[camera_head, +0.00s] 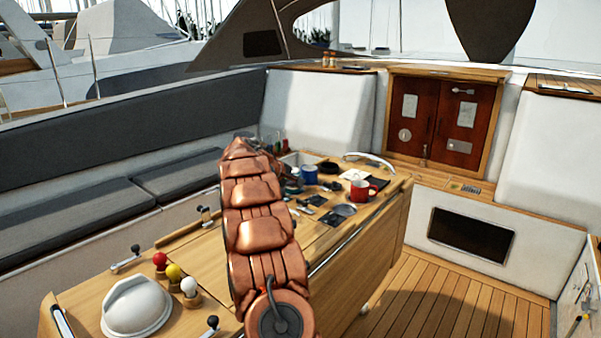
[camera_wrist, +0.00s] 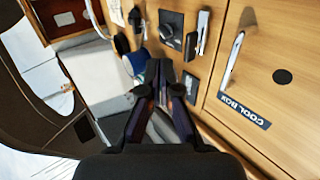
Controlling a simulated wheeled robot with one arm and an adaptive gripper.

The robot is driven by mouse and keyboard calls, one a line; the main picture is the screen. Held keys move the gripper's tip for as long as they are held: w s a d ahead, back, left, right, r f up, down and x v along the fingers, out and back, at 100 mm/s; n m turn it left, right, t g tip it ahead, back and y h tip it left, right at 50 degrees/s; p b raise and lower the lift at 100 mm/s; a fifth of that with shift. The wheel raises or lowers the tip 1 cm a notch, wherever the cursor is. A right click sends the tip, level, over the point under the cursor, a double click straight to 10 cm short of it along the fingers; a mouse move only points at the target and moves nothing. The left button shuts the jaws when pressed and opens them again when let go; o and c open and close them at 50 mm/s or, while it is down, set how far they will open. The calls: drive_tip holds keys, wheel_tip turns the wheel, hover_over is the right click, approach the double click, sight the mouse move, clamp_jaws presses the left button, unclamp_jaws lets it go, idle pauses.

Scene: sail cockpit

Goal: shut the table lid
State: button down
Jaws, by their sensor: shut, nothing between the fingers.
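The wooden table (camera_head: 195,262) stands in the middle of the cockpit, its top partly hidden behind my copper arm. In the wrist view a flat wooden panel (camera_wrist: 290,125) carries the label "COOL BOX", a bar handle (camera_wrist: 233,62) and a dark round spot. I cannot tell which panel is the lid or whether it stands open. My gripper (camera_wrist: 160,66) is shut and empty, its fingertips near small dark items on the wood, left of the panel. In the head view the gripper is mostly hidden by the arm.
On the table are a white dome (camera_head: 136,305), red, yellow and white balls, a red mug (camera_head: 361,191), a blue mug (camera_head: 309,174) and small dark items. A grey-cushioned bench (camera_head: 90,205) runs along the left. The slatted floor (camera_head: 440,300) at right is clear.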

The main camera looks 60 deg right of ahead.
drive_tip(key=f, duration=0.2)
drive_tip(key=d+f, duration=0.1)
drive_tip(key=f, duration=0.1)
drive_tip(key=f+b, duration=0.1)
drive_tip(key=f, duration=0.2)
drive_tip(key=shift+s+d, duration=0.1)
drive_tip(key=shift+d, duration=0.3)
drive_tip(key=shift+r, duration=0.15)
wheel_tip(320, 180, up, 14)
idle(0.7)
